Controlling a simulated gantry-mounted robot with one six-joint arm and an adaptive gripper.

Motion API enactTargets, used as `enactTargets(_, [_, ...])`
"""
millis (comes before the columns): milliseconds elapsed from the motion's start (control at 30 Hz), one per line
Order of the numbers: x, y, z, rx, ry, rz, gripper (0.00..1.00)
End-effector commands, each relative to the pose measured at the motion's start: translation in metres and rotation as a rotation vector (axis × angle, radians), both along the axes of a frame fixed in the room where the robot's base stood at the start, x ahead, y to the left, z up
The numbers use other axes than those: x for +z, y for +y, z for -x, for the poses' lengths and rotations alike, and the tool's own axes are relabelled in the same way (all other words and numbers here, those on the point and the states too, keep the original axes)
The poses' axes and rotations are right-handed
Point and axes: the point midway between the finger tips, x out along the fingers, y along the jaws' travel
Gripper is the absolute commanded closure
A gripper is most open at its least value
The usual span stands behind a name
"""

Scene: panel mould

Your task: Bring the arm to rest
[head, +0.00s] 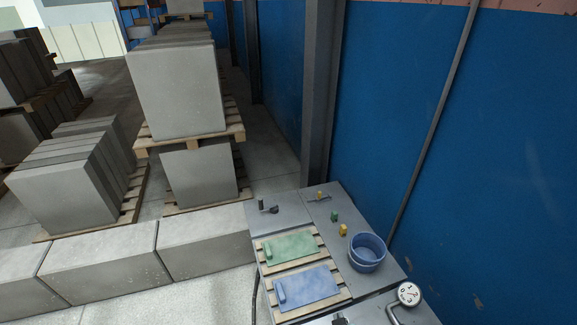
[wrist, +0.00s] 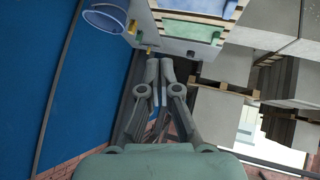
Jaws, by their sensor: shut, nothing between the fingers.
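My gripper (wrist: 160,75) shows in the wrist view, where its two fingers reach up from the bottom and lie close together. It is shut, with nothing between the fingers. Beyond the fingertips is the edge of the grey work table, which bears a blue bucket (wrist: 104,16). My gripper and arm are not clearly seen in the head view.
In the head view, the grey table (head: 393,268) holds a green panel (head: 291,246), a blue panel (head: 308,287), a blue bucket (head: 367,252), small yellow and green pieces, and a dial (head: 408,294). A blue wall (head: 470,170) stands right; stacked concrete blocks (head: 180,92) stand left.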

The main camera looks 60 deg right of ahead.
Motion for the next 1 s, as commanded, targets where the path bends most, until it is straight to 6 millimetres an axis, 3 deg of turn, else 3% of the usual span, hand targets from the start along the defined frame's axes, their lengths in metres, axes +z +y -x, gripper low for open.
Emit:
enactTargets(33, [0.03, 0.023, -0.035, 0.08, -0.049, 0.009, 1.0])
enactTargets(167, [0.095, 0.096, -0.104, 0.271, -0.164, 0.0, 1.0])
enactTargets(200, [0.114, 0.122, -0.12, 0.333, -0.2, -0.007, 1.0])
enactTargets(333, [0.175, 0.214, -0.156, 0.537, -0.31, -0.041, 1.0])
enactTargets(400, [0.203, 0.261, -0.163, 0.634, -0.358, -0.064, 1.0])
enactTargets(500, [0.231, 0.311, -0.164, 0.744, -0.407, -0.093, 1.0])
enactTargets(600, [0.246, 0.34, -0.161, 0.808, -0.435, -0.114, 1.0])
enactTargets(667, [0.25, 0.347, -0.16, 0.824, -0.442, -0.12, 1.0])
enactTargets(1000, [0.25, 0.349, -0.159, 0.829, -0.443, -0.122, 1.0])
